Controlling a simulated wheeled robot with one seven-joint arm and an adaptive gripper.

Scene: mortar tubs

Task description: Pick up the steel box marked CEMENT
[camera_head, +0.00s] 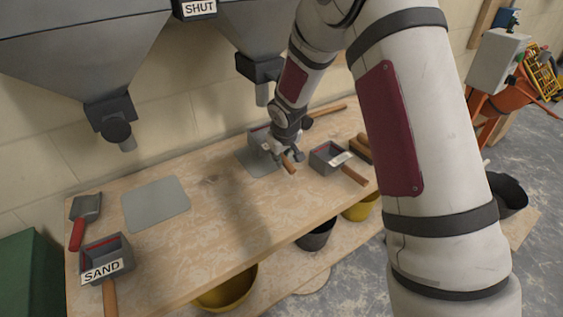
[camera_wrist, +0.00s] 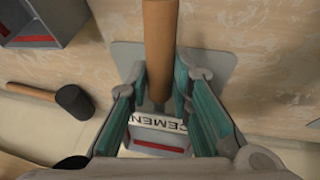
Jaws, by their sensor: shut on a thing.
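The steel box marked CEMENT (camera_wrist: 157,142) shows in the wrist view between my fingers, with its white label, a red stripe inside and a wooden handle (camera_wrist: 160,45). In the head view the box (camera_head: 256,137) is partly hidden behind my gripper (camera_head: 286,150), and its handle points towards the front of the bench. My gripper (camera_wrist: 160,82) is shut on the box at its handle end, with a teal-padded finger on each side. The exact contact is hard to see. The box is over a grey mat (camera_head: 262,163); I cannot tell whether it touches it.
A similar box (camera_head: 328,158) with an unreadable label stands to the right. A box marked SAND (camera_head: 106,258) and a red-handled scoop (camera_head: 84,217) are at the left. A mallet (camera_wrist: 72,101) lies near the wall. A bare grey mat (camera_head: 155,203) and the bench middle are clear. Hoppers (camera_head: 85,45) hang above.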

